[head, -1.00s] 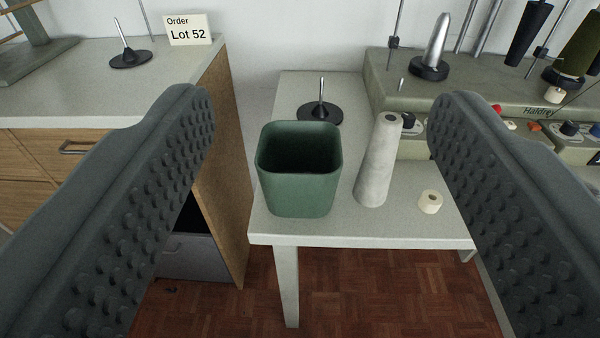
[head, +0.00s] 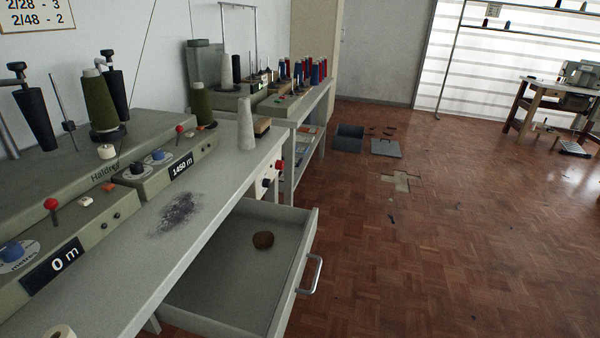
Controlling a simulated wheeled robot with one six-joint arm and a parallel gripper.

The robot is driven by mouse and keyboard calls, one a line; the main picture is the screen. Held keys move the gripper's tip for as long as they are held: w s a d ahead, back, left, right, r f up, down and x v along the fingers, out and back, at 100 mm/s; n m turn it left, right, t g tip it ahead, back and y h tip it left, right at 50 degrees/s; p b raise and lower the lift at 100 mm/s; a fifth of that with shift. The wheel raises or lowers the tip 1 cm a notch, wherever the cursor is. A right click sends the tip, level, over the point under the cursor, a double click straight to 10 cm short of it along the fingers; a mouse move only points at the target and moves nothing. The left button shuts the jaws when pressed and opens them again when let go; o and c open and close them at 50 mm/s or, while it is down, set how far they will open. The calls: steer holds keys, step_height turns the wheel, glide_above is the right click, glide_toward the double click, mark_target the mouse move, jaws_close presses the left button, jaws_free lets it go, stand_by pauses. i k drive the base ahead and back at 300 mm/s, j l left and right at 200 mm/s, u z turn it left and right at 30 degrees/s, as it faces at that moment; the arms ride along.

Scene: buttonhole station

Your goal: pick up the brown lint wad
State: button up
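The grey worktop (head: 120,285) runs beside the drawer and bears a dark lint smudge (head: 177,212), winding units (head: 175,160) and a pale cone (head: 246,124). The parquet floor (head: 430,250) right of the drawer is mostly clear.

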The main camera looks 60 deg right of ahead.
mark_target(262, 239)
steer(key=z, duration=1.35)
